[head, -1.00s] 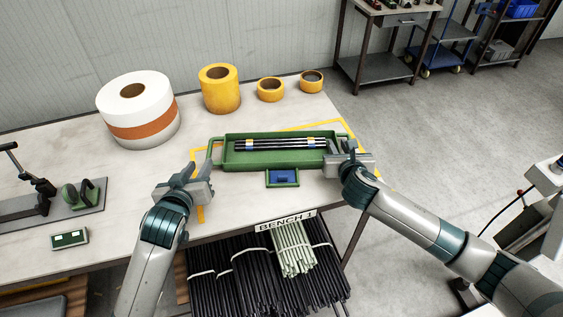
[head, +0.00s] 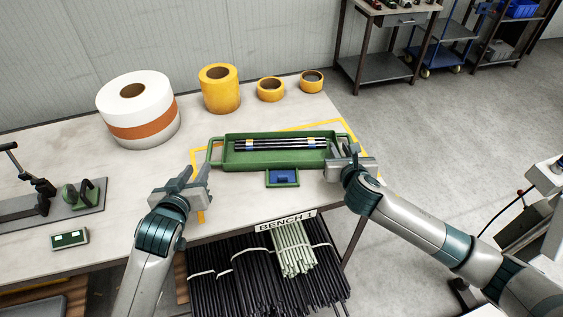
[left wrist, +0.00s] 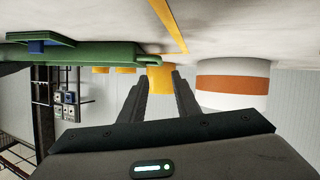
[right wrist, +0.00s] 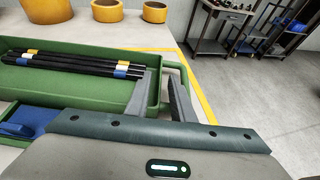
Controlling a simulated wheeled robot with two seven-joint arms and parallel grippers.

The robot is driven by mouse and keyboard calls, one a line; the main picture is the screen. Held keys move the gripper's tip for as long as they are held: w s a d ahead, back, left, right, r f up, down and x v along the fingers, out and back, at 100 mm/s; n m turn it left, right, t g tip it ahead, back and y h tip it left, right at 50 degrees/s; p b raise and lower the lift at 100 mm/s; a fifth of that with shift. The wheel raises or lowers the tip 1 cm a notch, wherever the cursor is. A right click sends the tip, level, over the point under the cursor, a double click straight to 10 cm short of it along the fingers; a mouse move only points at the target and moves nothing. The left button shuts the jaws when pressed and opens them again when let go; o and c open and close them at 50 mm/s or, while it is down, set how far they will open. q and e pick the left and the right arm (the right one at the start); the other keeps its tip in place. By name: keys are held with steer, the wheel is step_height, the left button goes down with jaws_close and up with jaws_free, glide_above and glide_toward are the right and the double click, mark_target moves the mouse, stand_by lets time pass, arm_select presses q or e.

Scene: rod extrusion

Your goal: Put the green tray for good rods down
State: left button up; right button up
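The green tray (head: 232,161) lies level on the bench, within a yellow taped outline. Several black rods (head: 285,145) with blue, white and yellow bands lie in it; they also show in the right wrist view (right wrist: 75,64). My left gripper (head: 204,172) is open and empty, just in front of the tray's left handle (head: 210,152) and apart from it. My right gripper (head: 342,150) is at the tray's right end, its fingers a little apart near the right handle (right wrist: 183,78). Whether the fingers touch the handle is hard to tell.
A small green-rimmed blue bin (head: 283,178) sits in front of the tray. Tape rolls (head: 220,90) and a large white-orange roll (head: 138,108) stand behind. A lever fixture (head: 50,205) is at the left. Rod bundles (head: 260,275) lie under the bench.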

steer(key=v, duration=0.9)
steer(key=shift+s+r, duration=0.15)
steer(key=shift+s, duration=0.25)
arm_select(q)
steer(key=shift+s, duration=0.1)
